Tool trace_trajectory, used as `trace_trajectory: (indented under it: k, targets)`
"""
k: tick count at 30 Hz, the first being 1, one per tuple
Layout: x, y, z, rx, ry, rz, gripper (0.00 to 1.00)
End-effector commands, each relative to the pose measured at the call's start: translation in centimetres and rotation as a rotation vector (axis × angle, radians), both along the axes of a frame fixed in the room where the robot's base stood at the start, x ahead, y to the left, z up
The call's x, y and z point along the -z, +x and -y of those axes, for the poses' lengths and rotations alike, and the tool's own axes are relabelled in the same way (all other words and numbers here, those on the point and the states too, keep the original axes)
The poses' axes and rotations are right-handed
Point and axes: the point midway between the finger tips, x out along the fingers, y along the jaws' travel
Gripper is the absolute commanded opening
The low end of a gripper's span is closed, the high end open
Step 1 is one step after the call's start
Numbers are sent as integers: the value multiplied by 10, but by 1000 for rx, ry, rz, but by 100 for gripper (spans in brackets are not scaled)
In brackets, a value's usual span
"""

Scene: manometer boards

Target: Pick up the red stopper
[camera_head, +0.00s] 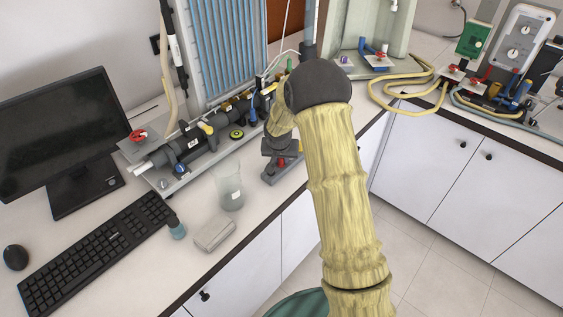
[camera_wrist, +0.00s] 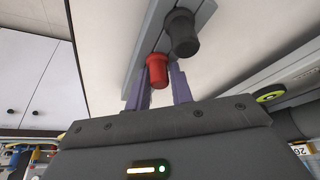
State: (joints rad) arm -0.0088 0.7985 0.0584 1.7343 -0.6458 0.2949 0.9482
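The red stopper (camera_wrist: 157,71) stands upright in a grey strip-shaped holder (camera_wrist: 146,44) in the wrist view, beside a dark grey stopper (camera_wrist: 182,34). In the head view the red stopper (camera_head: 281,163) shows small and partly covered, low on the holder near the bench's front edge. My gripper (camera_wrist: 163,78) is open, its two purplish fingers reaching to either side of the red stopper. Contact between the fingers and the stopper cannot be made out. In the head view my arm hides most of the gripper.
A glass beaker (camera_head: 229,186), a pale block (camera_head: 215,233) and a small blue-capped bottle (camera_head: 176,228) stand left of the holder. Black pipework (camera_head: 205,143) lies behind it. A keyboard (camera_head: 97,251) and monitor (camera_head: 62,130) are further left. The bench edge is close in front.

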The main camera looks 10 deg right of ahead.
Motion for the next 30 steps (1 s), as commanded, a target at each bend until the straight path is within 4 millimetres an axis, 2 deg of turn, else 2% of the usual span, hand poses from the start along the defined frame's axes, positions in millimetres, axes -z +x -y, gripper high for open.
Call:
trace_trajectory:
  k: [1,3,10,14,17,27,30]
  targets:
    - [0,0,0,0,0,0,10]
    - [0,0,0,0,0,0,1]
    - [-1,0,0,0,0,0,1]
    - [-7,1,0,0,0,3,1]
    - [-20,1,1,2,1,4,1]
    - [-84,1,0,1,0,4,1]
    - [-95,0,0,0,-1,2,1]
